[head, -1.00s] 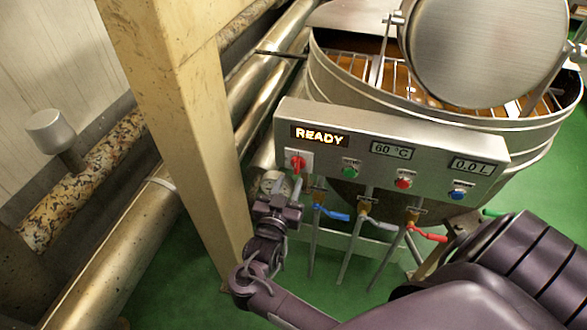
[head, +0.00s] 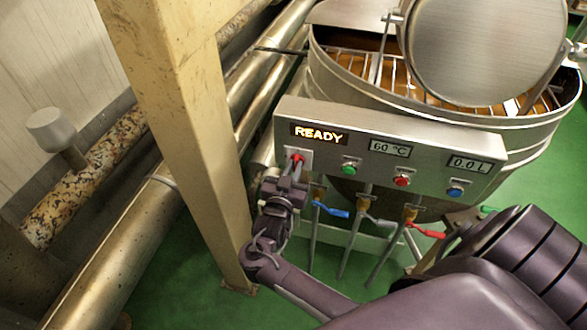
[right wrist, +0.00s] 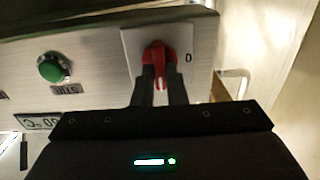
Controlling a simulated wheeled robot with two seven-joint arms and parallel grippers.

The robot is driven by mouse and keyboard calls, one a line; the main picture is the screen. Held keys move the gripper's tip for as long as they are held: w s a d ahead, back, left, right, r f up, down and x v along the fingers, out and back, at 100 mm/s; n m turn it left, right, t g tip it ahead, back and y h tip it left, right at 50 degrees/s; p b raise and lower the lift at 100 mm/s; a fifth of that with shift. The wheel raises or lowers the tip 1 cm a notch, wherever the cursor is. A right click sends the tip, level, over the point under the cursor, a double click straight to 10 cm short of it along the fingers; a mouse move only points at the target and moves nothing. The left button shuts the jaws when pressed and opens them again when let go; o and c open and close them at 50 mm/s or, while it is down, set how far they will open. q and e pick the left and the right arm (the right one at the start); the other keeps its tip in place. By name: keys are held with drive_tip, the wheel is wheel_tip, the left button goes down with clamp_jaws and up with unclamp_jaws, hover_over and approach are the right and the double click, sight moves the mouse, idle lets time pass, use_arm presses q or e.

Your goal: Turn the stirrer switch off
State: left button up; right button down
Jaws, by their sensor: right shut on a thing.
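The stirrer switch is a red rotary knob (head: 297,158) on a pale square plate (head: 305,155) at the left end of the control panel (head: 400,150). The red knob (right wrist: 158,60) also shows in the right wrist view, with a "0" mark to its right on the plate. My right gripper (head: 294,170) is at the panel, its two fingers (right wrist: 159,88) shut on the knob from both sides. The fingers hide part of the knob. My left gripper is not in view.
The panel display reads READY, beside 60 °C and 0.0 L readouts. Green (head: 350,169), red (head: 402,181) and blue (head: 456,192) buttons are to the right. Valves with blue (head: 331,211) and red (head: 427,232) handles hang below. A beige post (head: 190,130) stands close left.

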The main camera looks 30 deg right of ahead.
drive_tip(key=shift+n, duration=0.3)
drive_tip(key=n+p, duration=0.2)
drive_tip(key=n, duration=0.1)
drive_tip(key=shift+w+a+r+n+p, duration=0.1)
drive_tip(key=shift+r+n+p, duration=0.05)
drive_tip(key=shift+n+p, duration=0.2)
drive_tip(key=n+p, duration=0.2)
drive_tip(key=n, duration=0.2)
drive_tip(key=n+p, duration=0.2)
drive_tip(key=n, duration=0.3)
drive_tip(key=n+p, duration=0.2)
drive_tip(key=n, duration=0.2)
drive_tip(key=shift+w+a+f+n, duration=0.1)
drive_tip(key=shift+w+f+n, duration=0.05)
drive_tip(key=shift+f+n, duration=0.2)
drive_tip(key=c, duration=1.5)
unclamp_jaws()
drive_tip(key=shift+o, duration=0.2)
